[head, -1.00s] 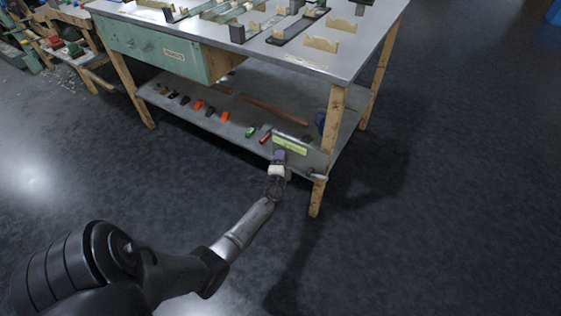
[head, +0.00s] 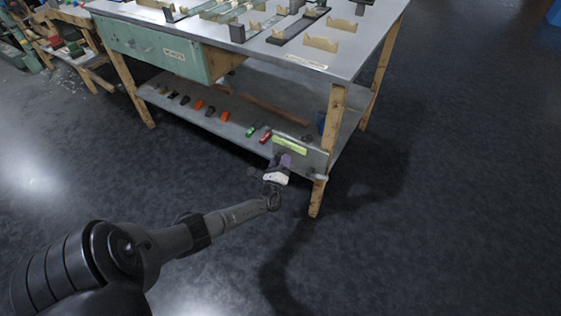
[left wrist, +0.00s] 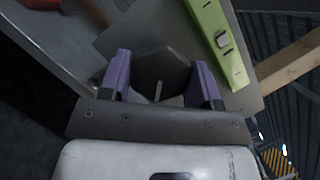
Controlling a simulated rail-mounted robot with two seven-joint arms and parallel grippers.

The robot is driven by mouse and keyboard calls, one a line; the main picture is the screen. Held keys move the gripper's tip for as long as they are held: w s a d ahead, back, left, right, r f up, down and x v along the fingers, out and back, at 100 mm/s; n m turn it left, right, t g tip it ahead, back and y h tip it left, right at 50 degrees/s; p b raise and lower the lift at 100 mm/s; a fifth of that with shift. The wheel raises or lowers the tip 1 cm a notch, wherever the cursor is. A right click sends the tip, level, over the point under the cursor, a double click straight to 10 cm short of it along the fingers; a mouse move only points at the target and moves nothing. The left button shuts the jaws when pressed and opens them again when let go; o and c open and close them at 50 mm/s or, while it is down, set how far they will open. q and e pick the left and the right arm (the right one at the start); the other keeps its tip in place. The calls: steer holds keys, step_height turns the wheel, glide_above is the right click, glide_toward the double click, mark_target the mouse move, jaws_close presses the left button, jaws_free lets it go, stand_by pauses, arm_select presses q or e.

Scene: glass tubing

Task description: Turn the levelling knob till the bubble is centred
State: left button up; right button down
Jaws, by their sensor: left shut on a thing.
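A yellow-green level bar (head: 290,146) is on a grey plate (head: 313,158) at the near corner of the bench's lower shelf. In the left wrist view the bar (left wrist: 213,30) runs slanted, with a small dark window (left wrist: 223,40); I cannot tell where the bubble stands. My left gripper (head: 281,160) reaches up to the plate just below the bar. In the left wrist view its purple fingers (left wrist: 162,82) are shut on the dark levelling knob (left wrist: 160,68), one on each side. The fingers hide the knob in the head view. My right gripper is not in view.
The bench leg (head: 329,150) stands just right of the plate. Several small coloured items, including a red one (head: 265,137), lie on the lower shelf (head: 215,124). The bench top (head: 345,60) overhangs above. The floor in front is clear.

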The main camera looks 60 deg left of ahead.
arm_select(q)
steer(key=shift+m+t+h, duration=0.4)
steer(key=shift+m+t, duration=0.3)
steer(key=shift+m, duration=1.2)
steer(key=o, duration=0.9)
steer(key=shift+s, duration=0.1)
steer(key=shift+p+v, duration=2)
steer(key=shift+v, duration=4.85)
